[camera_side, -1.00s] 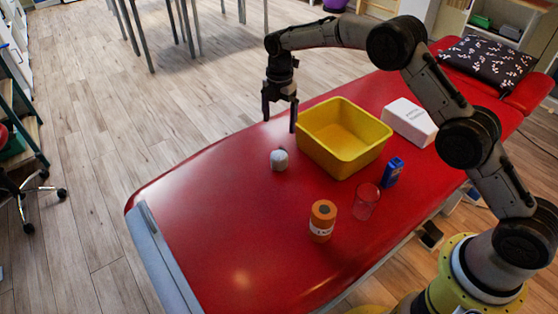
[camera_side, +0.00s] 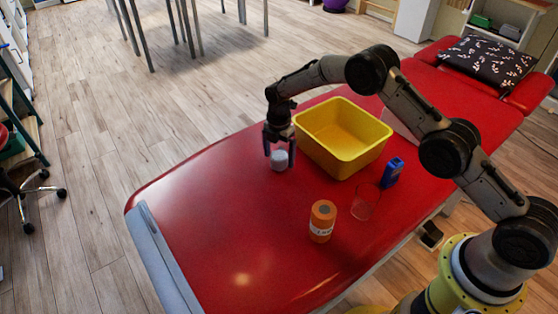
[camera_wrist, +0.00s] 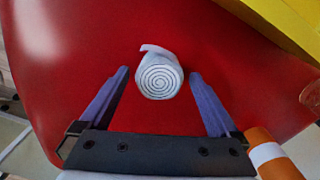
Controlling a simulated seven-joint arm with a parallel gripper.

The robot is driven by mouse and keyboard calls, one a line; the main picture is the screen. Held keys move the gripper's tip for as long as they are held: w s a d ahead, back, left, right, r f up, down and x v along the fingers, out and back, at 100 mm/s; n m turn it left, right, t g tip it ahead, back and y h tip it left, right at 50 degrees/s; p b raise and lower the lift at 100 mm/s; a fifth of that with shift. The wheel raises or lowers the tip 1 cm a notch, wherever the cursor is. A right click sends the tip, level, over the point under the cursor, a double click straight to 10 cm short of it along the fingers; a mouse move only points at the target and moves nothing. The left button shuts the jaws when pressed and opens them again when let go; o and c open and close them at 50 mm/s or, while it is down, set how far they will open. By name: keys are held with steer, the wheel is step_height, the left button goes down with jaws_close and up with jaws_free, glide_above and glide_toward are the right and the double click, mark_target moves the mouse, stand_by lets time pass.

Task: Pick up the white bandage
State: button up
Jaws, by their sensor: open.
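The white bandage (camera_side: 279,160) is a small roll on the red treatment table, left of the yellow bin. In the wrist view its spiral end (camera_wrist: 159,78) faces the camera, with a loose flap at its top. My gripper (camera_side: 279,158) is open, with its two fingers on either side of the bandage in the side view. In the wrist view the fingertips (camera_wrist: 159,72) stand left and right of the roll, with red surface showing between each finger and the roll. The bandage's contact with the fingers is not visible.
The yellow bin (camera_side: 310,143) is empty and stands close to the right of my gripper. An orange bottle (camera_side: 322,221), a clear cup (camera_side: 365,203) and a blue item (camera_side: 393,172) stand nearer the front. The red table (camera_side: 210,210) is clear at the left.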

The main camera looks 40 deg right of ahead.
steer(key=shift+f, duration=0.7)
steer(key=c, duration=1.5)
steer(key=shift+o, duration=0.2)
